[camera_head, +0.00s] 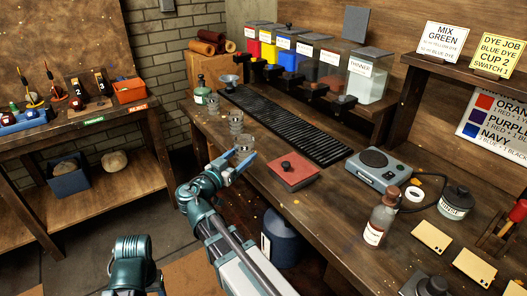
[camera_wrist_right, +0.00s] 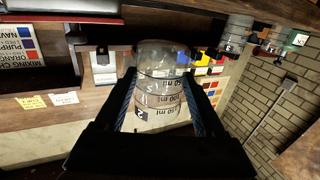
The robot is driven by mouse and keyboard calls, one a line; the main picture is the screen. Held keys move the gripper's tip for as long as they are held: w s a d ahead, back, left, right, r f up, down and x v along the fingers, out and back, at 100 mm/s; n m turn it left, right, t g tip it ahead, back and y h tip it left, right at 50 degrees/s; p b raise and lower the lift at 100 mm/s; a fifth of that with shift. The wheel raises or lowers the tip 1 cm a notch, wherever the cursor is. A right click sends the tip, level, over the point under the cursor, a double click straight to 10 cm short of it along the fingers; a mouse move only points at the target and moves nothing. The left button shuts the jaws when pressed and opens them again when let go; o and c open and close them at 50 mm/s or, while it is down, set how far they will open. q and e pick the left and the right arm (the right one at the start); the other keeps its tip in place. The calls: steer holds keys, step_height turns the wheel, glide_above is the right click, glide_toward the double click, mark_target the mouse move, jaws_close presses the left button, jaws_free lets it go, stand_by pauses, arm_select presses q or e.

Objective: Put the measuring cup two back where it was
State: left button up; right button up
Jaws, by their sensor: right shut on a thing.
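The measuring cup two (camera_wrist_right: 160,88) is a clear cup with black millilitre marks and a small black label with a 2. In the wrist view it sits between the two fingers of my right gripper (camera_wrist_right: 165,110), which is shut on it. In the head view the right gripper (camera_head: 236,163) is at the front edge of the bench, with the clear cup (camera_head: 245,142) at its fingertips. I cannot tell whether the cup touches the bench. Two other clear cups, a nearer one (camera_head: 236,122) and a farther one (camera_head: 213,104), stand behind it. My left gripper is not in view.
A black drip grate (camera_head: 285,125) runs beneath the dye dispensers (camera_head: 300,62). A red square pad (camera_head: 291,172) lies right of the gripper. A green bottle (camera_head: 201,90) stands at the bench's far end.

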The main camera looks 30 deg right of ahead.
steer(key=x, duration=0.4)
steer(key=w+x, duration=0.1)
steer(key=x, duration=0.4)
steer(key=f+b+x, duration=0.1)
steer(key=x, duration=0.3)
steer(key=shift+w+a+f, duration=0.1)
steer(key=shift+w+f, duration=0.05)
steer(key=shift+w, duration=0.15)
steer(key=shift+w+d+f, duration=0.1)
steer(key=shift+w+d, duration=0.2)
steer(key=shift+d, duration=0.15)
step_height(320, 180, down, 3)
steer(key=b, duration=0.3)
steer(key=shift+s+a+f+b, duration=0.1)
steer(key=shift+s+f+b, duration=0.05)
steer(key=shift+f+b, duration=0.15)
steer(key=shift+r, duration=0.1)
steer(key=o, duration=1.5)
steer(key=shift+c, duration=0.2)
steer(key=shift+s+a, duration=0.15)
steer(key=shift+a, duration=0.2)
steer(key=v, duration=1.1)
steer(key=shift+s+a, duration=0.1)
steer(key=shift+a, duration=0.05)
